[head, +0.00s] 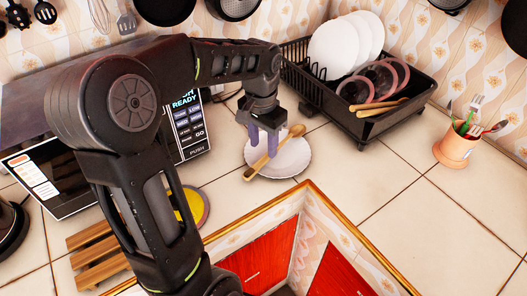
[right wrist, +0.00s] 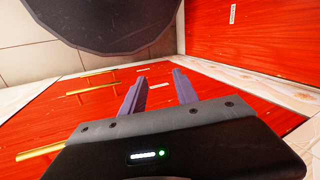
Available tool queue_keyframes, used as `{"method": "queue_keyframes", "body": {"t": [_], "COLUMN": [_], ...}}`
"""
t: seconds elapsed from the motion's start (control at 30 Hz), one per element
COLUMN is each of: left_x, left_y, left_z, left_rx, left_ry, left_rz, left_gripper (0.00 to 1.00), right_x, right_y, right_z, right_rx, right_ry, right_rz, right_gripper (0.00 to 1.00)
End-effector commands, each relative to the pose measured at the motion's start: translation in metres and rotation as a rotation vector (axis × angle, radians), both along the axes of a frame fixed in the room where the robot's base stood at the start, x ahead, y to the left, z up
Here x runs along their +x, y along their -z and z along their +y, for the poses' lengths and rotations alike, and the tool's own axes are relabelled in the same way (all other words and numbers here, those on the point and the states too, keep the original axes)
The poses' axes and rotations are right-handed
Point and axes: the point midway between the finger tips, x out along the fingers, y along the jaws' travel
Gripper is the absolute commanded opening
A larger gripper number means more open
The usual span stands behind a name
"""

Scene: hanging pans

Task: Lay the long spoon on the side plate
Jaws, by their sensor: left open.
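The long wooden spoon (head: 274,152) lies slanted across the white side plate (head: 295,165) in the head view. Its rounded end is at the upper right and its handle end reaches the plate's lower left rim. My left gripper (head: 263,146) is open just above the spoon and the plate's back left part, its purple fingers pointing down. I cannot tell whether the fingers touch the spoon. My right gripper (right wrist: 158,88) shows in the right wrist view, open with nothing between its fingers, in front of red cupboard doors.
A black dish rack (head: 385,118) with plates, glass lids and wooden utensils stands behind the side plate. A utensil cup (head: 456,150) is at the right. A microwave (head: 188,125) and a wooden trivet (head: 95,262) are at the left. The counter right of the plate is clear.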

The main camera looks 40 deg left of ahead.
Motion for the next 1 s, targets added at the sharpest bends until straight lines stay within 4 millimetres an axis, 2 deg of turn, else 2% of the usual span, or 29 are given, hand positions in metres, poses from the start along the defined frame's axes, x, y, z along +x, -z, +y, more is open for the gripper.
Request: {"method": "queue_keyframes", "body": {"t": [0.1,0.3,1.0], "left_x": [0.000,-0.001,-0.002], "left_y": [-0.019,-0.034,-0.034], "left_z": [0.000,0.000,0.000], "left_rx": [0.001,0.000,0.000], "left_ry": [0.000,0.001,0.000], "left_rz": [-0.003,-0.001,0.000], "left_gripper": [0.44,0.44,0.44], "right_x": [0.000,0.000,0.000], "right_y": [0.002,0.002,0.002], "right_z": [0.000,0.000,0.000], "right_rx": [0.001,0.001,0.001], "right_ry": [0.000,0.000,-0.001], "right_rz": [0.000,-0.001,-0.001], "right_gripper": [0.36,0.36,0.36]}}
